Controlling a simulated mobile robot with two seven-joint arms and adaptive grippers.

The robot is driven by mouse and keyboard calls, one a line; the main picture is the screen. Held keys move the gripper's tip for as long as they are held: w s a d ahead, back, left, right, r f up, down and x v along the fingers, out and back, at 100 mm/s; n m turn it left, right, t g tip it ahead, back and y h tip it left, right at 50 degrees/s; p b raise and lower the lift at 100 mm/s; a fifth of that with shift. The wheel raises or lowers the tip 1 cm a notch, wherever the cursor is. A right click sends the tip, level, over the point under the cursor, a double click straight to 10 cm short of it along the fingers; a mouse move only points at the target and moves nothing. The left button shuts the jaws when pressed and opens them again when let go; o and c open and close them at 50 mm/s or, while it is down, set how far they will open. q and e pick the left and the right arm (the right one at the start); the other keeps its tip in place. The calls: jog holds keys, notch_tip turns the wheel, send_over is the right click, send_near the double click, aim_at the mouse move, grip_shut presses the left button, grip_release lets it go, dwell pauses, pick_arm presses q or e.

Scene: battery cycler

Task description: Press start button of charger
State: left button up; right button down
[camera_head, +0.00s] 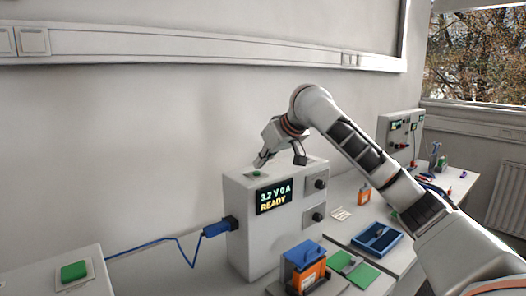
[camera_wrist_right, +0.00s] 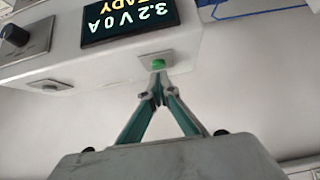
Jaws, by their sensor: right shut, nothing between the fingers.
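The charger (camera_head: 250,230) is a grey-white box on the bench with a lit display (camera_head: 273,197) reading "3.2 V 0 A READY". Its green start button (camera_head: 256,173) sits on the top face near the left corner. In the right wrist view the green button (camera_wrist_right: 158,64) shows right at the fingertips. My right gripper (camera_head: 260,160) is shut and empty, fingers pointing down just above or at the button; I cannot tell if they touch. The wrist view shows its closed fingertips (camera_wrist_right: 158,78) too. My left gripper does not show.
A blue plug (camera_head: 216,229) with a cable enters the charger's left side. An orange battery with a blue top (camera_head: 305,265) stands in front. A blue tray (camera_head: 377,238) lies to the right. Another box with a green button (camera_head: 74,271) is at the lower left.

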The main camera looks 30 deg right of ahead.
jog(key=shift+f, duration=0.45)
